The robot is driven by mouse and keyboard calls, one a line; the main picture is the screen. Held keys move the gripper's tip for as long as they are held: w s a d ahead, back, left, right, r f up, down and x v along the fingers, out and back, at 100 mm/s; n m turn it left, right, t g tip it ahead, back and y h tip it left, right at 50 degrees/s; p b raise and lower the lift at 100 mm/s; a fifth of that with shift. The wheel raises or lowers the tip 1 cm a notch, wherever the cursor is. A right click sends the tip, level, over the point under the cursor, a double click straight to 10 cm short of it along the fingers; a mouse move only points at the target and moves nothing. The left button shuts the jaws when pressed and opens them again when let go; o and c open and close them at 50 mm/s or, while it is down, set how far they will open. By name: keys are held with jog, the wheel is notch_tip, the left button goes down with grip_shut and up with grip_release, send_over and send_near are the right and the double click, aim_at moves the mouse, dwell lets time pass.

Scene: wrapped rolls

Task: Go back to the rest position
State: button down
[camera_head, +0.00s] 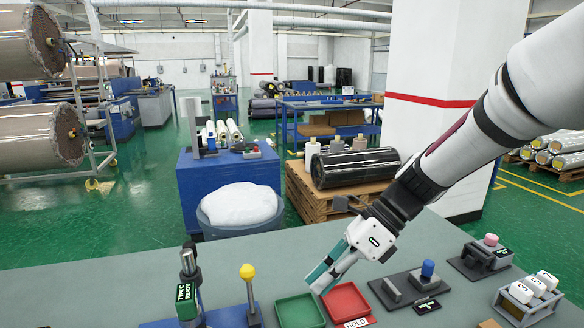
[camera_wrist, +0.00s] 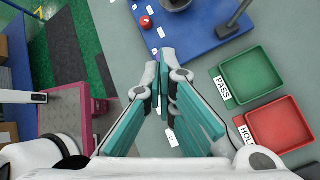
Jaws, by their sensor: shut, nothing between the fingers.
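My arm reaches in from the right of the head view, and my gripper (camera_head: 322,286) hangs above the grey table (camera_head: 130,280), close to the red tray. In the wrist view my gripper (camera_wrist: 160,62) has its teal fingers closed together at the tips, with nothing between them. The tips point toward the blue board (camera_wrist: 215,22). The red tray (camera_wrist: 285,126) and the green tray (camera_wrist: 258,78) lie to the right of the fingers there, and both look empty.
In the head view the green tray (camera_head: 300,312) and red tray (camera_head: 347,300) sit at the table's front. A yellow-knobbed lever (camera_head: 248,272), a blue-knobbed device (camera_head: 427,270), a pink-knobbed device (camera_head: 490,240) and a rack of white numbered pieces (camera_head: 530,290) stand around them.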

jog(key=s+d+r+n+t+h, duration=0.3)
jog(key=s+d+n, duration=0.4)
jog(key=n, duration=0.3)
jog(key=s+d+r+n+t+h, duration=0.4)
jog(key=s+d+n, duration=0.3)
jog(key=s+n, duration=0.2)
jog(key=shift+s+n+h, duration=0.3)
jog(key=shift+n+h, duration=0.4)
jog(key=shift+n, duration=0.1)
jog(key=shift+r, duration=0.1)
